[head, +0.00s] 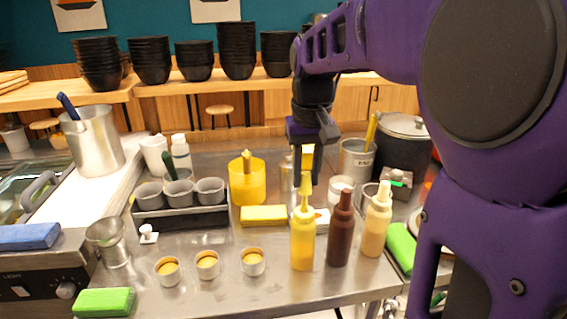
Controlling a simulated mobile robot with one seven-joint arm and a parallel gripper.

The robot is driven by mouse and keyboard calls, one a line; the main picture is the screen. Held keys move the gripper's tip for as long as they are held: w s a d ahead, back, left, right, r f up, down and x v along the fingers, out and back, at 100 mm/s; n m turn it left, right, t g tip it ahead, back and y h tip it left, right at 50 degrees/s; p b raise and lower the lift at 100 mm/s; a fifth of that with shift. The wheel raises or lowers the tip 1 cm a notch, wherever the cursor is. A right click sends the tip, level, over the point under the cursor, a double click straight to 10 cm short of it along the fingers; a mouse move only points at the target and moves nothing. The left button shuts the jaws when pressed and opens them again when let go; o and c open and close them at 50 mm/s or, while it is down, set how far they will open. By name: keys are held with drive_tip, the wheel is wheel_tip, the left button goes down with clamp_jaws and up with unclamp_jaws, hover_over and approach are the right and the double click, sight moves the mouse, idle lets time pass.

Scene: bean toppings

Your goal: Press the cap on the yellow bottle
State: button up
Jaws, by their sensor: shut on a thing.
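The yellow bottle (302,243) stands upright near the front edge of the steel counter, leftmost of three squeeze bottles. A yellow cap with a pointed nozzle (305,189) shows at its top; I cannot tell whether it is fully seated. My gripper (309,160) points down from above, in line with the bottle's top. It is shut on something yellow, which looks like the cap. Its fingertips are small and hard to make out against the background.
A brown bottle (341,230) and a cream bottle (377,222) stand close on the right. A yellow sponge (263,215), a yellow jug (247,184) and a caddy of grey cups (181,215) are behind left. Three small filled cups (207,265) sit in front left.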

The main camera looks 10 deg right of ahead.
sight(305, 196)
drive_tip(key=shift+f, duration=0.2)
drive_tip(key=shift+f+b, duration=0.95)
drive_tip(key=shift+f, duration=0.3)
drive_tip(key=shift+f, duration=0.2)
drive_tip(key=shift+f, duration=0.35)
drive_tip(key=shift+f, duration=0.2)
drive_tip(key=o, duration=1.4)
